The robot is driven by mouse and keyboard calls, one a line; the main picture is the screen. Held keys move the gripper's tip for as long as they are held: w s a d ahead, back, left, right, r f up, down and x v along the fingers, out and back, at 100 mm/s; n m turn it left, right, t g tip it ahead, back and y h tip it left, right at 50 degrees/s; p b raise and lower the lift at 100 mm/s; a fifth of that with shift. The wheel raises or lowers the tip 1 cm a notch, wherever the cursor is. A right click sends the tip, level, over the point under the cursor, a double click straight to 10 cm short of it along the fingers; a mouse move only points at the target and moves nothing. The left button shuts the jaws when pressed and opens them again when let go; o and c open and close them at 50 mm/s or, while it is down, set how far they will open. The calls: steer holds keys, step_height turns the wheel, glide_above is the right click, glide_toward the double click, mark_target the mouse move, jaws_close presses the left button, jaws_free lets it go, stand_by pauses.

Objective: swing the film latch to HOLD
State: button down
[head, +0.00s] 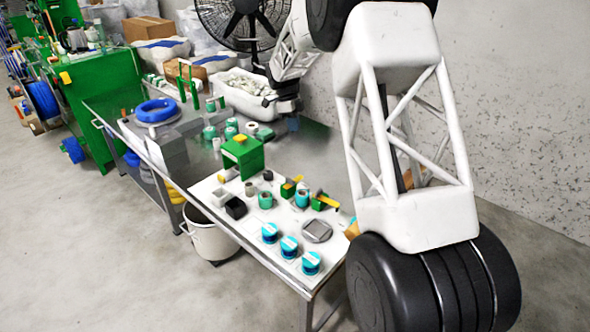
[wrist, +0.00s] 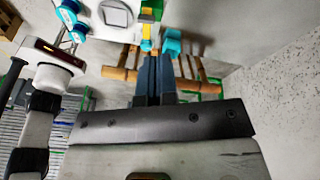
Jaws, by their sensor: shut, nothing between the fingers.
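The film latch is not clearly identifiable, and no HOLD mark is readable. A green block with a yellow lever (head: 328,201) stands near the right edge of the white board; a similar block with a yellow lever (head: 290,186) is to its left. In the wrist view one yellow lever (wrist: 147,31) on a green block shows just above my fingertips. My gripper (wrist: 154,58) has its two blue fingers together, with nothing between them. It seems apart from the lever, but the depth is hard to judge.
A teal cylinder (head: 302,197) stands between the levered blocks. A green box (head: 242,157) and a black cup (head: 235,208) stand left. A white bin (head: 245,95) is behind.

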steer(key=w+a+f+m, duration=0.2)
steer(key=w+f, duration=0.2)
steer(key=f, duration=0.2)
steer(key=w+a+f+m+g, duration=0.1)
steer(key=w+a+f+m, duration=0.1)
steer(key=w+f, duration=0.2)
step_height(320, 180, down, 3)
steer(key=shift+w+a+r+m+h, duration=0.2)
steer(key=shift+w+a+m+h, duration=0.2)
steer(key=shift+f, duration=0.15)
steer(key=x, duration=1)
steer(key=shift+s+d, duration=1.35)
steer(key=shift+s, duration=0.05)
